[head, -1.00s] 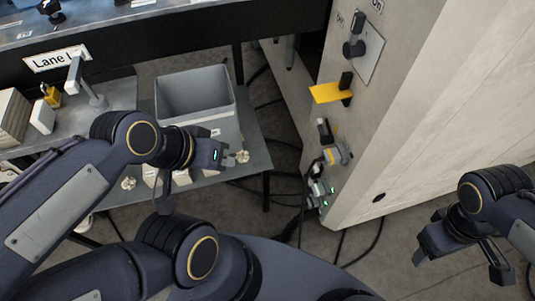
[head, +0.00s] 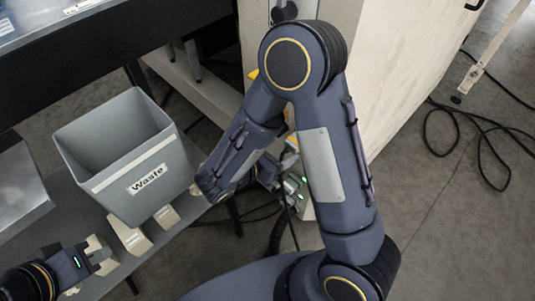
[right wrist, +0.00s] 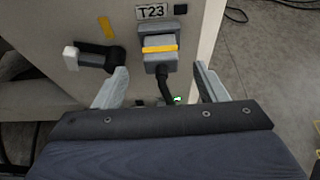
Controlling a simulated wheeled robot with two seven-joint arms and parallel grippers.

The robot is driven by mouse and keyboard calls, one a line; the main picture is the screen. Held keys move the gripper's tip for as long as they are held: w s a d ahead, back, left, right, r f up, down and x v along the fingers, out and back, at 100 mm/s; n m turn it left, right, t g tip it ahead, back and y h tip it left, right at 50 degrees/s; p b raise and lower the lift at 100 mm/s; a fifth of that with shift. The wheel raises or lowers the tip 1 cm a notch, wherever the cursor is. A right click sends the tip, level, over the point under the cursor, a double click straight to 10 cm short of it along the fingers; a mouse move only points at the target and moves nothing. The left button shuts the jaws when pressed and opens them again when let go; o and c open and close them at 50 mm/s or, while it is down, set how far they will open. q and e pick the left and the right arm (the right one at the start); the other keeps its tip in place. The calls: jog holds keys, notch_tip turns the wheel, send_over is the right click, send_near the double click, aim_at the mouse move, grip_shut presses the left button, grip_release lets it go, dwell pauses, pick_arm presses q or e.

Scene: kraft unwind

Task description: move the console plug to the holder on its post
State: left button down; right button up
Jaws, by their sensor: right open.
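The console plug (right wrist: 160,55), a grey block with a yellow band, sits in the console face below a T23 label in the right wrist view. A dark cable hangs from its lower end. My right gripper (right wrist: 161,72) is open, with one finger on each side of the plug's lower part in the picture; I cannot tell whether they touch it. In the head view my right forearm hides most of the plug area. My left gripper (head: 98,255) is at the lower left, by cream pieces on the shelf; its jaws are unclear.
A grey Waste bin (head: 130,160) stands on the table left of my right arm. The console (head: 395,70) rises behind that arm. A black handle with a white tip (right wrist: 90,57) juts out left of the plug. Green-lit connectors (head: 296,186) and loose cables are low by the console.

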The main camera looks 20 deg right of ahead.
aim_at(290, 146)
jog(key=shift+b+x, duration=0.3)
jog(key=shift+x, duration=2.35)
jog(key=shift+s, duration=0.1)
jog(key=c, duration=1.3)
jog(key=shift+o, duration=0.2)
jog(key=shift+a, duration=0.15)
jog(key=shift+s+a, duration=0.4)
jog(key=shift+a, duration=0.5)
jog(key=shift+s+a, duration=0.4)
jog(key=shift+a, duration=0.5)
jog(key=shift+s+a, duration=0.35)
jog(key=shift+a, duration=0.5)
